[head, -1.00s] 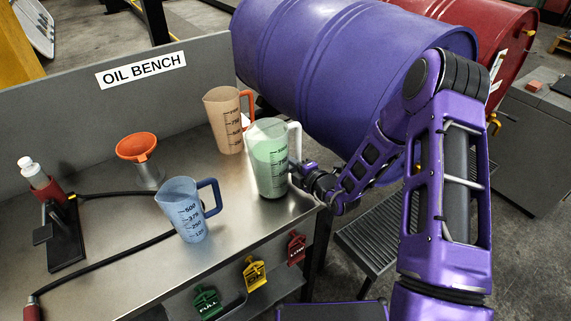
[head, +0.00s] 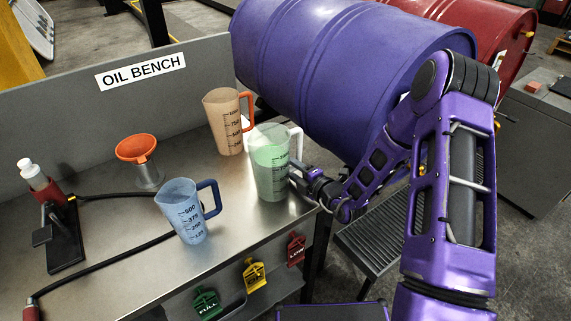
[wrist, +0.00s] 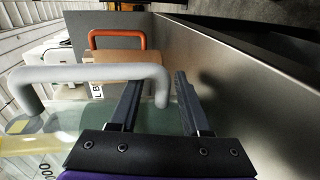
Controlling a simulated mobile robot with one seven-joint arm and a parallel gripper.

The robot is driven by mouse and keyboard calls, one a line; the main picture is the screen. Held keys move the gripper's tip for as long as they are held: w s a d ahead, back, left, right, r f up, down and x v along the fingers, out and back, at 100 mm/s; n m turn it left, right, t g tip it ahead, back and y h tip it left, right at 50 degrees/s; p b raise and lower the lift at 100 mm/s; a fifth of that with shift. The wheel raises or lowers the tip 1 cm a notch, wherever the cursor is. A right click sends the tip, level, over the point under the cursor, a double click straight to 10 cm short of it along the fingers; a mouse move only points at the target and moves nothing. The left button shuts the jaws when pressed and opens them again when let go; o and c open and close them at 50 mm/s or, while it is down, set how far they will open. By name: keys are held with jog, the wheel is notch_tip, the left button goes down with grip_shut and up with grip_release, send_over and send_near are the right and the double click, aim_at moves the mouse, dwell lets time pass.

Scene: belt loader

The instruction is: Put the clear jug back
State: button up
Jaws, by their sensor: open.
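The clear jug (head: 270,175) has a pale handle and green liquid inside. It stands upright on the steel bench (head: 110,262), near its right edge. My gripper (head: 296,174) is at the jug's right side, by the handle. In the wrist view my gripper (wrist: 158,100) is open, and part of the pale handle (wrist: 90,74) lies between its two fingers. The clear jug wall (wrist: 85,120) shows below the handle. The far side of the jug's base is hidden.
An orange-handled jug (head: 223,125) stands just behind, and a blue jug (head: 183,212) in front left. A purple drum (head: 340,70) lies close behind my arm. Coloured tags (head: 254,275) hang below the bench's front edge.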

jog(key=v, duration=0.9)
jog(key=shift+s+d, duration=0.2)
jog(key=shift+s, duration=0.1)
